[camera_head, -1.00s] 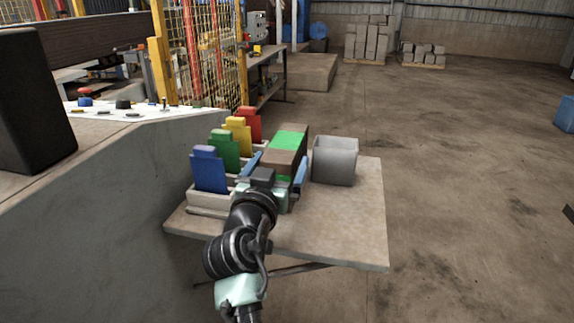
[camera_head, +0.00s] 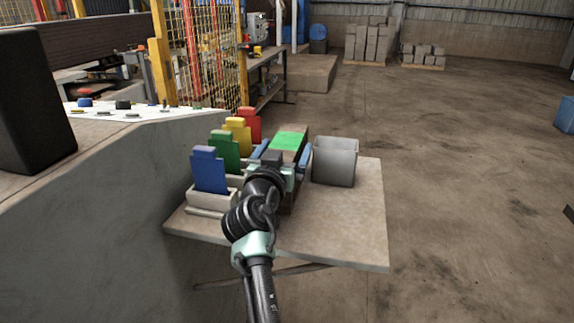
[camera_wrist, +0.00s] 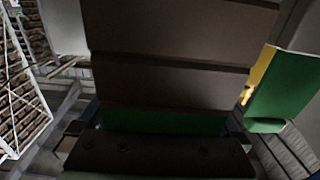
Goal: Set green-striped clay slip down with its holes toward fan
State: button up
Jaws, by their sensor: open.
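The green-striped clay slip (camera_head: 290,139) is a brown block with a bright green band, lying on the small table beside the card rack. In the wrist view its brown face (camera_wrist: 170,82) fills the middle, with a green strip low down near my gripper's dark body. My gripper (camera_head: 282,156) is open, its blue fingers on either side of the block's upper part. I cannot tell whether they touch it. The holes are not visible, and I cannot pick out a fan for certain.
A rack at the table's left holds blue (camera_head: 209,172), green (camera_head: 224,151), yellow (camera_head: 239,134) and red (camera_head: 253,124) cards close to my gripper. A grey open container (camera_head: 334,163) stands right of the block. The table's (camera_head: 350,225) front right is clear.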

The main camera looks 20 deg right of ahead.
jog(key=shift+c, duration=0.2)
jog(key=c, duration=1.4)
jog(key=shift+r, duration=0.35)
jog(key=shift+c, duration=0.2)
